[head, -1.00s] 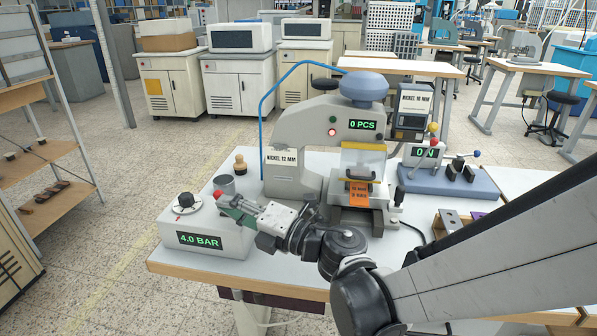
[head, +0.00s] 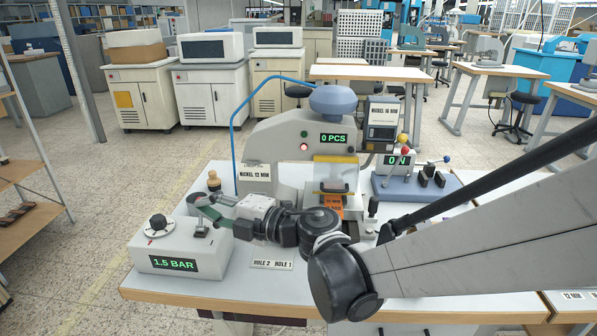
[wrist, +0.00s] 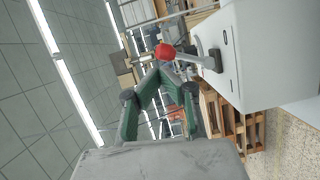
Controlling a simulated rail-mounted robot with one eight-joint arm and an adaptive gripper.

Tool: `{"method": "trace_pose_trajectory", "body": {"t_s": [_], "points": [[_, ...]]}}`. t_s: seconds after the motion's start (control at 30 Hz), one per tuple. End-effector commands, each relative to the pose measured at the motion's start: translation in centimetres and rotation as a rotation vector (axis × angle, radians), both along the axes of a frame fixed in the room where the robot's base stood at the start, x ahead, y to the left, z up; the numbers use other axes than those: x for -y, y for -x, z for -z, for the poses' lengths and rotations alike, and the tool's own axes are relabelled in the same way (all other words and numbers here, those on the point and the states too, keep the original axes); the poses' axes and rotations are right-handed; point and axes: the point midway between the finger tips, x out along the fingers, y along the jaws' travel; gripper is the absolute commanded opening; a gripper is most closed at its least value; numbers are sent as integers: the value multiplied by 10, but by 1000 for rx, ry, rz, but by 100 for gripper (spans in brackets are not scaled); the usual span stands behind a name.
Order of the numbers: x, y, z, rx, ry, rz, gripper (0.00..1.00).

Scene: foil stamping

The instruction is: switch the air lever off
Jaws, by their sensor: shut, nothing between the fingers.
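The white air box (head: 150,258) stands at the left end of the table, and its display (head: 173,264) reads 1.5 BAR. The air lever's base (head: 201,230) shows on top of it in the head view. The lever's red knob (wrist: 165,51) and grey arm (wrist: 190,60) show in the wrist view; in the head view the knob is hidden. My gripper (head: 196,202), with green fingers, is over the box at the lever. In the wrist view my gripper (wrist: 163,73) is shut and empty, its tips close to the knob; I cannot tell whether they touch.
A round dial (head: 158,224) sits on the box's left part. A wooden-handled stamp (head: 214,181) stands behind my gripper. The grey press (head: 283,140) with its blue hose stands to the right.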

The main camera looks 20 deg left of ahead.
Motion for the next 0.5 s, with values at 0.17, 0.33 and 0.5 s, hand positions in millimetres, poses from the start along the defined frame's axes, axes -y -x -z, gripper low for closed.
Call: {"method": "trace_pose_trajectory", "body": {"t_s": [0.17, 0.33, 0.5], "points": [[-2, -6, 1, 2, 0, -1, 0], [-2, -9, 1, 2, -1, 0, 0], [-3, -11, 1, 3, -1, 0, 0]]}}
